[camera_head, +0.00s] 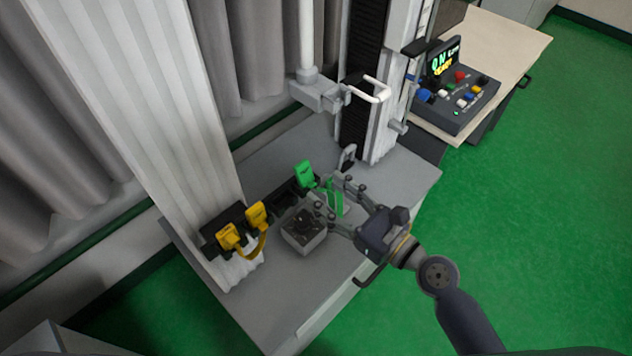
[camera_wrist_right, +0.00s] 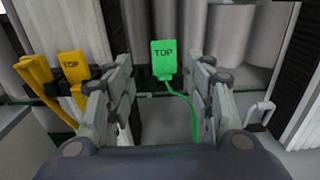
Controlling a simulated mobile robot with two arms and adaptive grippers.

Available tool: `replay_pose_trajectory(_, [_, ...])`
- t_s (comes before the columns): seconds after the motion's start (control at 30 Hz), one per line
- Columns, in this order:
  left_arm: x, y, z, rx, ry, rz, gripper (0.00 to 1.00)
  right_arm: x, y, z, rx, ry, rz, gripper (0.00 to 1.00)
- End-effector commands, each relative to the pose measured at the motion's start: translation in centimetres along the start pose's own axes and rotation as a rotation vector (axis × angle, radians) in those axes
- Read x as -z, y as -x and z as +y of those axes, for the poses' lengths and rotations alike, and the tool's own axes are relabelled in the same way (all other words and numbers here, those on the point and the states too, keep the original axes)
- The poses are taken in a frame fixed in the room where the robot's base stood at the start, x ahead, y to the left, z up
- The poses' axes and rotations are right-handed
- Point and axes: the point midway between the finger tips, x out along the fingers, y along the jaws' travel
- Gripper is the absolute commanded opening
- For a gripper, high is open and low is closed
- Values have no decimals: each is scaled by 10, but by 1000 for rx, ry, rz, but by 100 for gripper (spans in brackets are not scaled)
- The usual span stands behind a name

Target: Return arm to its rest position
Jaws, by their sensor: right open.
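My right gripper (camera_head: 326,206) is open over the grey table, near the rack of connectors. In the right wrist view its two fingers (camera_wrist_right: 158,100) stand apart with nothing between their tips. A green connector marked TOP (camera_head: 305,174) sits upright in the rack beyond the fingers, apart from them. It also shows in the right wrist view (camera_wrist_right: 165,60), with its green cable hanging down between the fingers in the picture. My left gripper does not show in either view.
Two yellow connectors (camera_head: 257,215) joined by a cable sit in the dark rack to the left. A grey box (camera_head: 304,232) stands on the table (camera_head: 318,310) beside the gripper. The tower (camera_head: 374,90) rises behind. A control box (camera_head: 458,95) stands on a side table.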

Motion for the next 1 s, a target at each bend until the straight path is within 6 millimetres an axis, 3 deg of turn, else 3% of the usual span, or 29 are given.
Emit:
replay_pose_trajectory(0.1, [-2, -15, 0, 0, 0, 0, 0, 4, 29, 0, 1, 1, -2, 49])
replay_pose_trajectory(0.3, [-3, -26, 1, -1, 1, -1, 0, 0, 59, -1, 3, 1, -7, 49])
replay_pose_trajectory(0.7, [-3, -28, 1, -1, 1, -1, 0, -1, 69, -3, 10, 13, -4, 49])
replay_pose_trajectory(0.77, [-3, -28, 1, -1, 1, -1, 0, 10, 69, -8, 22, 42, 16, 49])
replay_pose_trajectory(0.87, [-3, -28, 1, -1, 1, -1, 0, 44, 69, -23, 58, 142, 84, 49])
replay_pose_trajectory(1.0, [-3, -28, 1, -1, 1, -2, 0, 119, 76, -49, 100, 368, 247, 49])
